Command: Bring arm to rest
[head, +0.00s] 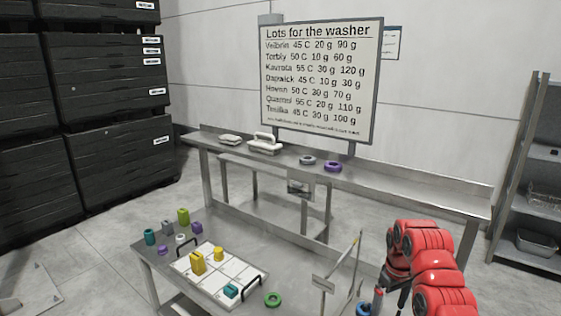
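My red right arm (430,265) is folded at the lower right, in front of the near table's right end. A dark part at its left side (400,284) looks like the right gripper. It is small and partly hidden by the arm, and I cannot make out its fingers or anything held in them. My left arm and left gripper are not in view.
The near steel table (150,262) bears a white tray (187,265) with yellow and teal pieces, a green ring (272,299) and several small blocks. Behind stands a long bench (400,183) under a lot board (318,80). Black drawers (110,80) stand left, a shelf rack (535,190) right.

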